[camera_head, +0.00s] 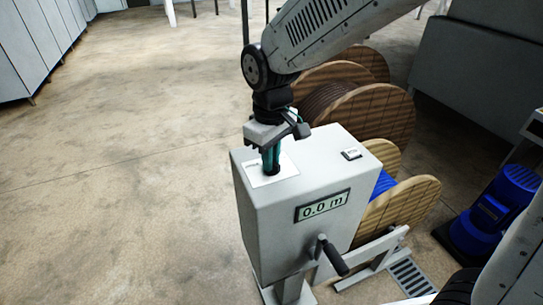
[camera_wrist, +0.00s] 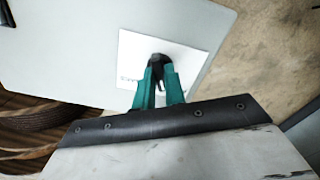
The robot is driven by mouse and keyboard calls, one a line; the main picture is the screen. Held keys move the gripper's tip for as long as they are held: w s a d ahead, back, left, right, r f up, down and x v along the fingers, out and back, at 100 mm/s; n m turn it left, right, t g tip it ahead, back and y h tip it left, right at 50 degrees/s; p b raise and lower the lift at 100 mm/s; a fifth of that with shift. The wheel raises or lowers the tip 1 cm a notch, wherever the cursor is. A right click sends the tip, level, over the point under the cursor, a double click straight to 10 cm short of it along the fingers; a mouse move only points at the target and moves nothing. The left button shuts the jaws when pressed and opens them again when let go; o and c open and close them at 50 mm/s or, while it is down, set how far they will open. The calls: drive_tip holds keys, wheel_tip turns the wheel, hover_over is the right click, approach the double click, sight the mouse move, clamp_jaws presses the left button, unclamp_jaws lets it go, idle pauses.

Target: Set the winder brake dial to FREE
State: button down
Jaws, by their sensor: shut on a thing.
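The winder's grey box (camera_head: 290,225) stands in the middle of the body camera view. On its top is a white label plate (camera_head: 285,171), which also shows in the wrist view (camera_wrist: 135,52). My gripper (camera_head: 271,168) points down onto this plate. In the wrist view my gripper's teal fingers (camera_wrist: 159,72) are closed around a small dark dial (camera_wrist: 157,60) at the plate. The fingers hide most of the dial. Its pointer and the label's lettering are too small or covered to read.
The box also carries a small switch (camera_head: 351,154), a display reading 0.0 m (camera_head: 323,205) and a crank handle (camera_head: 333,257) on its front. Wooden cable reels (camera_head: 365,105) stand behind and to the right. A blue machine (camera_head: 492,212) is at the far right. Floor at left is clear.

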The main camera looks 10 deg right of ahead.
drive_tip(key=shift+n, duration=0.6)
drive_tip(key=c, duration=1.5)
unclamp_jaws()
drive_tip(key=shift+o, duration=0.2)
drive_tip(key=shift+r, duration=0.1)
wheel_tip(320, 180, up, 8)
drive_tip(key=shift+f, duration=0.15)
